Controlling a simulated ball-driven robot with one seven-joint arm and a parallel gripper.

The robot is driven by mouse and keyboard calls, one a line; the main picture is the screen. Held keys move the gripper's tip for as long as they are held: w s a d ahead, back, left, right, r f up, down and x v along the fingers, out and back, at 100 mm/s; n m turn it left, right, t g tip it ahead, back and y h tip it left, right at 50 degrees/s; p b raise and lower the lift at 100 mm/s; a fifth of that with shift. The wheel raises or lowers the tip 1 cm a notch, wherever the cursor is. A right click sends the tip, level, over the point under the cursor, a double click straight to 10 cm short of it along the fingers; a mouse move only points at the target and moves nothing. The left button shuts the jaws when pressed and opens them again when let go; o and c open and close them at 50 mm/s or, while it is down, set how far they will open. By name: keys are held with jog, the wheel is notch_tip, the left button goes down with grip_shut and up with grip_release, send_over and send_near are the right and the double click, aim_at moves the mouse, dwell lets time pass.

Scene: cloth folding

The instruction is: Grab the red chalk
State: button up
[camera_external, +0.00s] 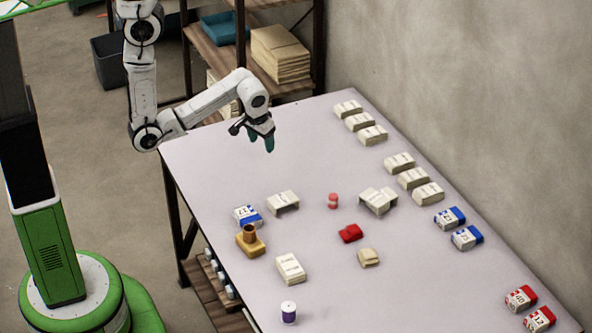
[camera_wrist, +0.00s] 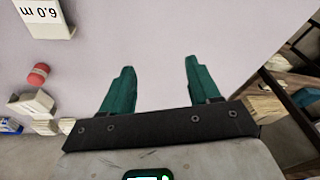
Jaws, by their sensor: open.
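The red chalk (camera_external: 333,201) looks like a small pinkish-red cylinder standing near the middle of the table. In the wrist view a red cylinder (camera_wrist: 38,75) shows at the left edge, likely the same chalk. My gripper (camera_external: 262,141) is over the far left part of the table, up and left of the chalk and apart from it. Its two teal fingers (camera_wrist: 159,66) are spread with only bare table between them.
Whitish blocks (camera_external: 283,203) and (camera_external: 378,200) flank the chalk; a red folded piece (camera_external: 350,233) lies just in front. A brown spool on a yellow block (camera_external: 250,241) and a purple-white spool (camera_external: 288,312) stand nearer. Packets line the wall side.

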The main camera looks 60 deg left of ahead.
jog(key=w+d+n+b, duration=0.1)
jog(key=w+n, duration=0.3)
jog(key=w, duration=0.5)
jog(key=n+g+h+b, duration=0.2)
jog(key=n+b, duration=0.2)
jog(key=n, duration=0.6)
send_near(333, 195)
jog(key=f, duration=0.5)
jog(key=shift+s+d, duration=0.1)
jog(key=shift+d, duration=0.3)
jog(key=shift+a+f, duration=0.2)
jog(key=shift+f, duration=1.2)
jog(key=shift+a+f, duration=0.2)
jog(key=shift+f, duration=1.2)
jog(key=shift+c, duration=0.4)
jog(key=c, duration=1)
